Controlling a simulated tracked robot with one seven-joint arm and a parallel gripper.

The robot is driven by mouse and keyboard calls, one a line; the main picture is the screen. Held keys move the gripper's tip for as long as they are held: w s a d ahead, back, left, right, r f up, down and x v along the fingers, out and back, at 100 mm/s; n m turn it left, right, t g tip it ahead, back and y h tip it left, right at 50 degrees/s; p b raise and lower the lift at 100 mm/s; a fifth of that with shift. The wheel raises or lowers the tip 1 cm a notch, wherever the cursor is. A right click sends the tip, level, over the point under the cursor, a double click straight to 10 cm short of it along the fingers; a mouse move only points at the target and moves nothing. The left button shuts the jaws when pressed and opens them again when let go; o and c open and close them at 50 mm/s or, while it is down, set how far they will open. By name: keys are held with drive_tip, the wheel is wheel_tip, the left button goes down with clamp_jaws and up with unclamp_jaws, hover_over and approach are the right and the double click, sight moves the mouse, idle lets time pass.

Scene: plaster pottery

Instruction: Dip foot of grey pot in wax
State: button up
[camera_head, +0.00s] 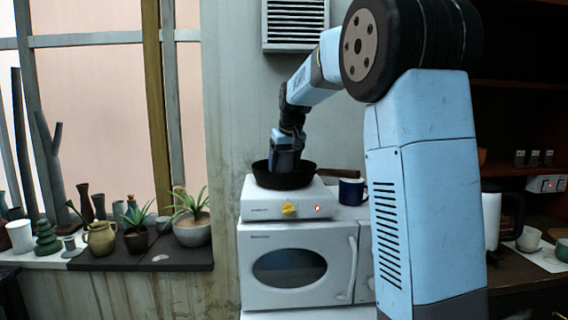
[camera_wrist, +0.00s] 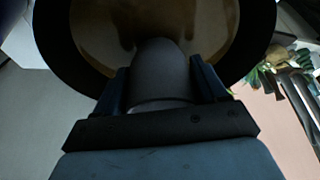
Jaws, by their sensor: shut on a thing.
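My gripper (camera_wrist: 163,98) is shut on the grey pot (camera_wrist: 160,72), with one finger on each side of it in the wrist view. The pot is directly over the pan, and its lower end is dark against the brownish wax (camera_wrist: 95,30). I cannot tell whether the foot touches the wax. In the head view my gripper points down into the black pan (camera_head: 268,182), and the pot is hidden there. The pan sits on a white hot plate (camera_head: 262,207) with a yellow knob and a lit red light.
The hot plate stands on a white microwave (camera_head: 290,268). A dark blue mug (camera_head: 352,191) is close to the pan's right, by its handle. Potted plants and pots, including a tan jug (camera_head: 100,238), line the windowsill at left. A wall vent (camera_head: 295,24) is above.

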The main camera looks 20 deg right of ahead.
drive_tip(key=shift+f, duration=0.55)
idle(2.6)
drive_tip(key=shift+r, duration=0.3)
drive_tip(key=shift+r, duration=0.7)
drive_tip(key=shift+r, duration=0.15)
idle(0.9)
drive_tip(key=shift+r, duration=4.3)
